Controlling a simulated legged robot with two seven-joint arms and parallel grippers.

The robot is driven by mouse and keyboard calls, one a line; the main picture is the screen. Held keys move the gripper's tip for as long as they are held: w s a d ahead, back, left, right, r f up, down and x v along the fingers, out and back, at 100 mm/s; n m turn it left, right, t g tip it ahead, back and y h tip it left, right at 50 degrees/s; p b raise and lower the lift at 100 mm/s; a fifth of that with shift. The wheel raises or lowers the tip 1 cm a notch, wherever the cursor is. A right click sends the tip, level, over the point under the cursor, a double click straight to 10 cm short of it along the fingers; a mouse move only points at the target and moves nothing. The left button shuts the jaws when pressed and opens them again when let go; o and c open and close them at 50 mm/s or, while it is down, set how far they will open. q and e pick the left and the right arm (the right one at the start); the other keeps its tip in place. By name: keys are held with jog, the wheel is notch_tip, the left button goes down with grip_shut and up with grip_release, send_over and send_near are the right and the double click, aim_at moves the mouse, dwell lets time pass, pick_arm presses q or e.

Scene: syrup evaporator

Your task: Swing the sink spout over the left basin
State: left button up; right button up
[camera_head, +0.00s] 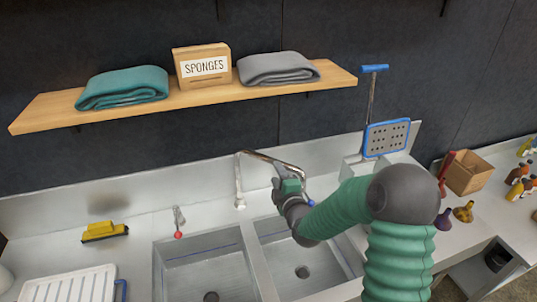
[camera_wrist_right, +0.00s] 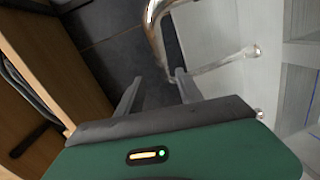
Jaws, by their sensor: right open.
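The chrome sink spout (camera_head: 262,156) rises from its base behind the sink and reaches right, towards the right basin (camera_head: 285,233). Its curved pipe also shows in the wrist view (camera_wrist_right: 152,22). The left basin (camera_head: 195,246) is empty, with no spout over it. My right gripper (camera_head: 279,181) is at the spout's outer part, partly covering it. In the wrist view its two fingers (camera_wrist_right: 156,80) are apart, with the pipe just beyond their tips, and nothing is clasped. Whether a finger touches the pipe, I cannot tell. My left gripper is out of view.
A wooden shelf (camera_head: 205,98) holds folded towels and a sponges box (camera_head: 202,66) above the sink. A red-tipped lever (camera_head: 178,222) and a yellow brush (camera_head: 105,231) are left of the spout. A blue-framed strainer (camera_head: 386,138) stands at the right. The white rack (camera_head: 68,288) is front left.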

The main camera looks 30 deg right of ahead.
aim_at(270, 158)
jog(key=x, duration=0.3)
jog(key=d+p+x, duration=0.1)
jog(key=x, duration=0.1)
jog(key=f+x, duration=0.1)
jog(key=x, duration=0.2)
jog(key=shift+d+p, duration=0.4)
jog(key=x, duration=0.3)
jog(key=shift+w+a+p, duration=0.15)
jog(key=shift+a+p, duration=0.05)
jog(key=shift+p, duration=0.15)
jog(key=shift+w+a+f, duration=0.1)
jog(key=shift+w+f, duration=0.05)
jog(key=shift+w, duration=0.1)
jog(key=shift+c, duration=1.8)
jog(key=shift+s+d, duration=0.3)
jog(key=shift+d, duration=0.4)
grip_shut()
jog(key=shift+a, duration=0.3)
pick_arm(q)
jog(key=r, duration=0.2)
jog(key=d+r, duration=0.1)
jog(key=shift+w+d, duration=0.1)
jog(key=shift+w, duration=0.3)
